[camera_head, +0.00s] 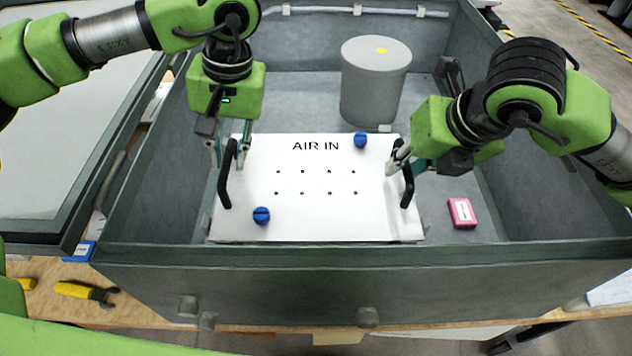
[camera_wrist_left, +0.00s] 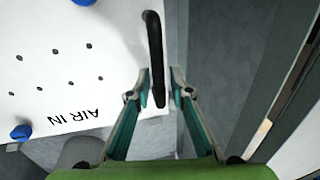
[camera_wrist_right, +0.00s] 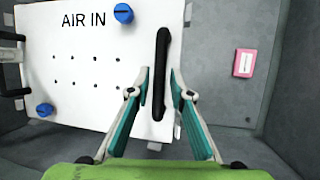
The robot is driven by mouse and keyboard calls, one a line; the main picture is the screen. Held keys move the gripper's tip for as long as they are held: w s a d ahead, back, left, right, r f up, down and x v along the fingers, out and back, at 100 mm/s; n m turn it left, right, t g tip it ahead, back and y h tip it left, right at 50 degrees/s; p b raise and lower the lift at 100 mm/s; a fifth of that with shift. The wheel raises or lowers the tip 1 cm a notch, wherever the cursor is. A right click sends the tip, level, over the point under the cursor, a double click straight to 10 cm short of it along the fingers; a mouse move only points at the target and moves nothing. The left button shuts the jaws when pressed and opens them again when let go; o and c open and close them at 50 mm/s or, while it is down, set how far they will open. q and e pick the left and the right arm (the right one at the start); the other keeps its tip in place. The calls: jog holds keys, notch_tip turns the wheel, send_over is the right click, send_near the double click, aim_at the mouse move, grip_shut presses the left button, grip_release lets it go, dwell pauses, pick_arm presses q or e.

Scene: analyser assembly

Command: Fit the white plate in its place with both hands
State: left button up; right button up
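The white plate (camera_head: 320,218), marked AIR IN, lies inside the grey case, with two black handles and two blue knobs. My left gripper (camera_head: 229,152) is at the left handle (camera_head: 226,180). In the left wrist view, the fingertips (camera_wrist_left: 161,80) stand apart on both sides of this handle (camera_wrist_left: 154,45). My right gripper (camera_head: 400,160) is at the right handle (camera_head: 408,186). In the right wrist view, its fingertips (camera_wrist_right: 159,80) stand apart on both sides of that handle (camera_wrist_right: 161,55). Both grippers look open. The plate's seat beneath is hidden.
The grey case (camera_head: 330,285) has raised walls around the plate. A grey cylinder (camera_head: 374,90) stands behind the plate. A pink box (camera_head: 462,213) lies on the case floor to its right. Yellow-handled pliers (camera_head: 85,292) lie on the wooden table outside the case.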

pick_arm(q)
jog(key=shift+r, duration=0.1)
pick_arm(e)
jog(key=shift+s+r, duration=0.1)
jog(key=shift+r, duration=0.05)
pick_arm(q)
notch_tip(320, 180, up, 12)
jog(key=d, duration=0.2)
jog(key=shift+d, duration=0.2)
pick_arm(e)
jog(key=v, duration=1.1)
jog(key=shift+r, duration=0.35)
pick_arm(q)
jog(key=shift+f, duration=0.2)
pick_arm(e)
jog(key=shift+s+d, duration=0.1)
jog(key=shift+d, duration=0.05)
